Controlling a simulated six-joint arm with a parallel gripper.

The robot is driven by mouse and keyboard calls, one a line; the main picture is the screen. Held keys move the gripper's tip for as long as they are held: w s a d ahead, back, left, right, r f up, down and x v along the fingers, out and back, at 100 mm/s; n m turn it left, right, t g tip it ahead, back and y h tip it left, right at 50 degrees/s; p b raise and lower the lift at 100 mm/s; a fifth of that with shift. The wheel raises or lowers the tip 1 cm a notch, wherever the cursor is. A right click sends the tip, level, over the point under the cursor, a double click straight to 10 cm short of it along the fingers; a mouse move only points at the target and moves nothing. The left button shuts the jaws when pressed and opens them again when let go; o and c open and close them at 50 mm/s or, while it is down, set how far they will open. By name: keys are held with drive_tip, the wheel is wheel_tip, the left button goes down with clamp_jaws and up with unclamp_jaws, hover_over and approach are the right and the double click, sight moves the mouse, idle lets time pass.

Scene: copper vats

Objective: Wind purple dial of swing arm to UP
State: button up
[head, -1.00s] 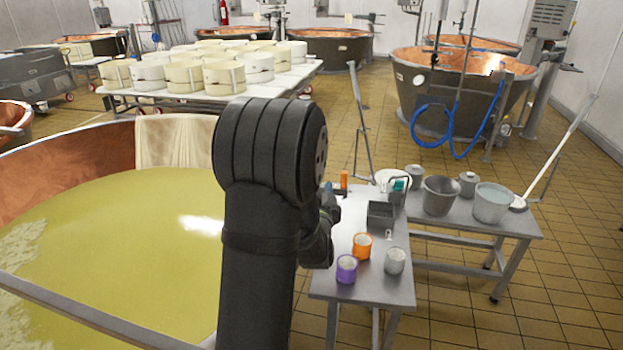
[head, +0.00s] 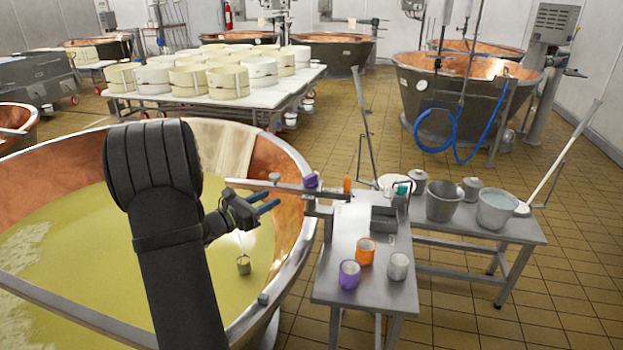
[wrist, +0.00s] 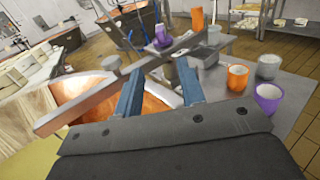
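The swing arm (head: 283,187) is a grey bar reaching from the metal table's edge over the vat. Its purple dial (head: 311,180) sits on top near the table end, and no UP mark is readable. In the wrist view the dial (wrist: 162,37) shows beyond the swing arm bar (wrist: 90,103). My gripper (head: 273,199) is over the vat's right side, to the left of the dial and apart from it. In the wrist view its two blue fingers (wrist: 160,67) are spread with nothing between them, pointing towards the bar and dial.
An orange upright piece (head: 347,184) stands just right of the dial. A purple cup (head: 349,275), an orange cup (head: 365,251) and a grey cup (head: 398,266) stand on the table (head: 340,293).

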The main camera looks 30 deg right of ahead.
sight(318, 175)
drive_tip(key=x, duration=1.7)
drive_tip(key=shift+d, duration=0.15)
clamp_jaws()
